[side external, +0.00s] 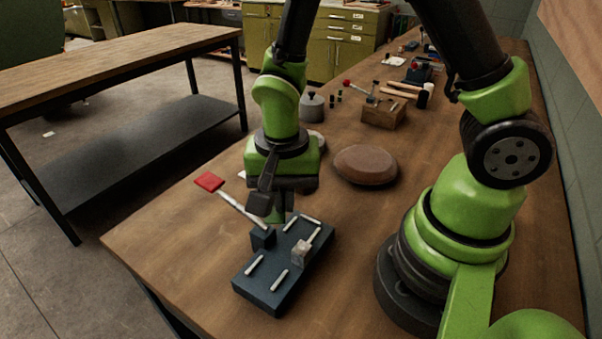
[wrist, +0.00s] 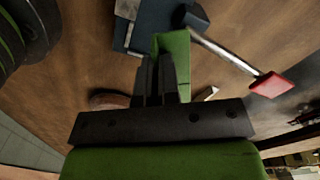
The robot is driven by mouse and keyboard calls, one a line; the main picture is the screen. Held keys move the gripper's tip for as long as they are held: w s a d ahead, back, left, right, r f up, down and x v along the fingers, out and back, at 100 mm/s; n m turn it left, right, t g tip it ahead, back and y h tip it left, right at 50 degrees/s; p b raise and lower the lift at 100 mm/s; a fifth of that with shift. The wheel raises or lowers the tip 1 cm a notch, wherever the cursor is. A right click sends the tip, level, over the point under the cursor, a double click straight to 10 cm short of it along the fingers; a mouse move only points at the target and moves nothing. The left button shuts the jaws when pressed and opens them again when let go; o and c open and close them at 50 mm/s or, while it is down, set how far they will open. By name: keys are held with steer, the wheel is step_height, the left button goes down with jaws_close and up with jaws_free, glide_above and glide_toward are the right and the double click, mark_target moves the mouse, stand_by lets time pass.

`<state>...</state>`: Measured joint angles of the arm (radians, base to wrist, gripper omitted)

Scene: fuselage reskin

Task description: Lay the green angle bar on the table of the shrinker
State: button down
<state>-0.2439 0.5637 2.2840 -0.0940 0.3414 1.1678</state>
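The shrinker (side external: 283,277) is a dark blue block with several pale pins on top and a lever ending in a red handle (side external: 209,182). It stands near the front of the bench. My gripper (side external: 264,200) points down beside the shrinker's back end. The green angle bar (wrist: 174,47) sits at my fingertips (wrist: 160,68) in the wrist view, and the fingers look closed on it. Its far end overlaps the dark blue shrinker body (wrist: 160,14) in that view. In the side view only a small green part (side external: 286,206) shows behind the fingers; contact with the shrinker cannot be told.
A brown rounded form (side external: 365,165) lies on the bench behind the shrinker. A wooden block with tools (side external: 384,114), mallets and a grey canister (side external: 312,106) stand farther back. The lever sticks out toward the bench's left edge. Bare bench (side external: 170,235) lies left of the shrinker.

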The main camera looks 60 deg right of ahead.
mark_target(278, 273)
steer(key=s+a+m, duration=0.1)
steer(key=a+m, duration=0.3)
steer(key=s+a+m, duration=0.1)
steer(key=a+m, duration=0.1)
steer(key=shift+s+a+m, duration=0.1)
steer(key=shift+s+m, duration=0.2)
steer(key=shift+s, duration=0.05)
steer(key=shift+f, duration=2.8)
steer(key=shift+f, duration=0.65)
steer(key=c, duration=1.3)
jaws_free()
steer(key=shift+o, duration=0.2)
steer(key=shift+r, duration=0.1)
